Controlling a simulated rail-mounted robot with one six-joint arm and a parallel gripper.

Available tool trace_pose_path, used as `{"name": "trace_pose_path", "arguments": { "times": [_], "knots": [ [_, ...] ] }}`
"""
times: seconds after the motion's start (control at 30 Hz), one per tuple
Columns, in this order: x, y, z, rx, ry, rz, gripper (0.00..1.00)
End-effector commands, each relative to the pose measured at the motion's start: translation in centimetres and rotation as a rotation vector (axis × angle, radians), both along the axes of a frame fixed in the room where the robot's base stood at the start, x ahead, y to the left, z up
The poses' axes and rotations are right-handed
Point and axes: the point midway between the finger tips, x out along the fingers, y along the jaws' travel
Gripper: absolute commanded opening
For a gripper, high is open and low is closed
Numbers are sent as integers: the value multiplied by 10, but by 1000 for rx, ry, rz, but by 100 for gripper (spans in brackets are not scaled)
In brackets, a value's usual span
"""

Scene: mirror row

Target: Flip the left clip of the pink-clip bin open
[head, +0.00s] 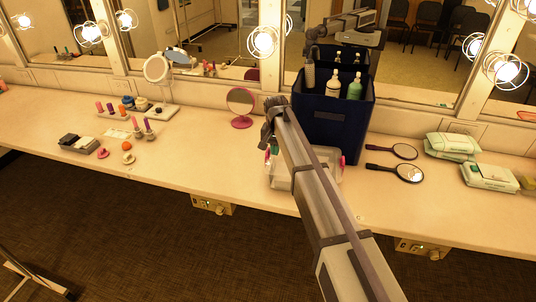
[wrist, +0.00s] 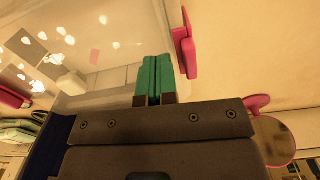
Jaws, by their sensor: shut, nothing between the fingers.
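The clear pink-clip bin (head: 282,181) sits at the front of the counter, partly hidden behind my arm. Its right pink clip (head: 343,160) shows past the arm. In the wrist view the bin (wrist: 112,52) is at the upper left, and its left pink clip (wrist: 187,52) stands along its right-hand edge. I cannot tell whether that clip is latched. My gripper (wrist: 155,80) has green fingertips pressed together with nothing between them. They are over the bin's edge, just left of the clip in that view, with a small gap. In the head view the gripper (head: 271,148) is at the bin's left end.
A navy caddy (head: 327,135) with bottles stands right behind the bin. A pink round mirror (head: 240,104) stands behind and left. Dark hand mirrors (head: 408,173) and wipe packs (head: 488,177) lie to the right.

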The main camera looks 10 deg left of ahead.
Motion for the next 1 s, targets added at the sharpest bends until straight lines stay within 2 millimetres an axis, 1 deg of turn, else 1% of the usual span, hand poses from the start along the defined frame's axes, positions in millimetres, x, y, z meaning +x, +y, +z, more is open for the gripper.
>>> {"name": "trace_pose_path", "arguments": {
  "times": [0.03, 0.1, 0.43, 1.0],
  "knots": [
    [0, 0, -6, 0, 0, 0, 0],
    [0, 0, -9, 0, 0, 0, 0],
    [0, 2, -9, 0, 0, 0, 0],
    [2, 22, -13, 1, 0, 1, 0]
  ]
}}
